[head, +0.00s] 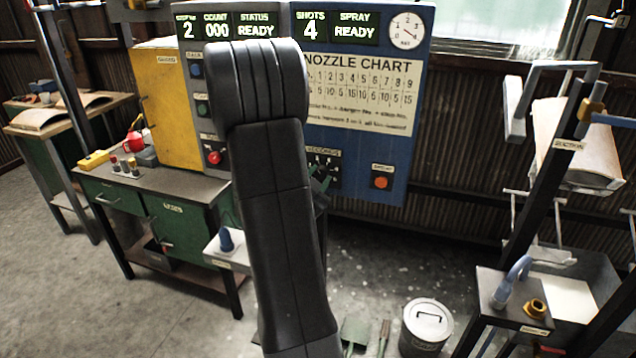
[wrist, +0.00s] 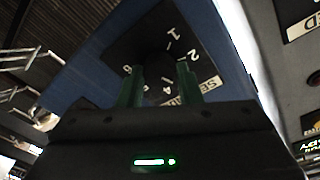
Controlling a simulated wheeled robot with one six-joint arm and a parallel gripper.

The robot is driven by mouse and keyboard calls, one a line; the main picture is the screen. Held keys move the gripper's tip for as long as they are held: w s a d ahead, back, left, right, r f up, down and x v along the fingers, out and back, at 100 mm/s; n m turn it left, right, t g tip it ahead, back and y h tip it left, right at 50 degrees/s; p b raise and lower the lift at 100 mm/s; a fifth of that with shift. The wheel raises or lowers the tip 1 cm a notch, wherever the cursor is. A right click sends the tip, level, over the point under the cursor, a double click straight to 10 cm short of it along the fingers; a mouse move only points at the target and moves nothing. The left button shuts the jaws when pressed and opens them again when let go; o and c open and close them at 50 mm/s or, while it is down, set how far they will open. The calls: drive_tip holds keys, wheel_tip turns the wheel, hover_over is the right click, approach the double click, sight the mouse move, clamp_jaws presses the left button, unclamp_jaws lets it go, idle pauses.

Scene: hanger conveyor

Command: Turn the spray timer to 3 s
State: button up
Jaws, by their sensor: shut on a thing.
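In the wrist view, my gripper (wrist: 160,75) is at a black dial plate (wrist: 130,45) on the blue panel. Its two green fingers stand either side of a dark knob (wrist: 158,62) and are shut on it. White numerals 1, 2 and 4 show around the knob. A white label beginning "SE" is partly hidden by the right finger. The knob is too dark to read where its pointer stands.
The head view shows the blue panel (head: 350,155) with a nozzle chart (head: 358,95), a round gauge (head: 407,30) and an orange button (head: 381,183). A yellow cabinet (head: 165,105) and green bench (head: 180,232) stand left. A bucket (head: 427,325) and dark rack are at right.

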idle(0.3)
drive_tip(key=o, duration=1)
drive_tip(key=shift+c, duration=0.2)
drive_tip(key=shift+s, duration=0.1)
drive_tip(key=b+v, duration=0.2)
drive_tip(key=v, duration=1.1)
drive_tip(key=shift+s+b, duration=0.3)
drive_tip(key=shift+b, duration=0.05)
drive_tip(key=shift+w, duration=0.1)
drive_tip(key=p+x, duration=0.3)
drive_tip(key=x, duration=1)
drive_tip(key=shift+w, duration=0.35)
